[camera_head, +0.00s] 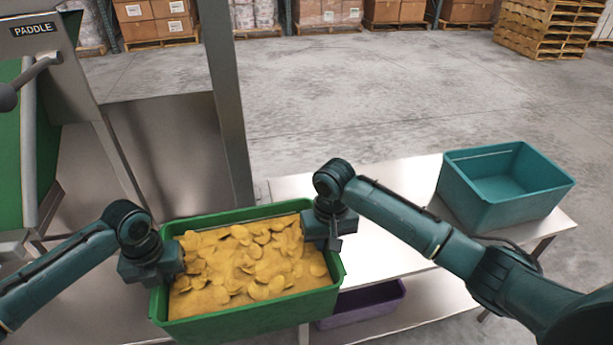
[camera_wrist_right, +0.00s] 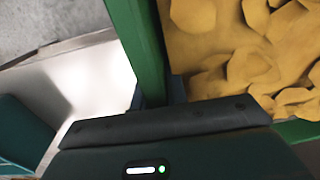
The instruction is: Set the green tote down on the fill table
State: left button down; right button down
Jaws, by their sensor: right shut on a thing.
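The green tote (camera_head: 250,322), full of yellow chips, is level in front of me in the head view. My right gripper (camera_head: 330,240) is shut on the tote's right wall; the wrist view shows the green wall (camera_wrist_right: 138,45) running into the jaws. My left gripper (camera_head: 158,268) is at the tote's left wall, its fingers hidden. A pale metal table (camera_head: 375,262), which looks like the fill table, extends right from the tote. The tote overlaps its left end in the picture; whether they touch is hidden.
An empty teal tote (camera_head: 500,212) stands on the table's right end. A purple tote (camera_head: 362,304) is on the lower shelf. A steel post (camera_head: 228,110) and the paddle machine (camera_head: 40,110) rise at left. The table top is clear between the green and teal totes.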

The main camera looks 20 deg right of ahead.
aim_at(361, 230)
jog(key=i+l, duration=0.1)
jog(key=l, duration=0.3)
jog(key=i+l, duration=0.15)
jog(key=l, duration=0.25)
jog(key=i+l, duration=0.1)
jog(key=l, duration=0.3)
jog(key=i+l, duration=0.1)
jog(key=l, duration=0.3)
jog(key=z, duration=0.05)
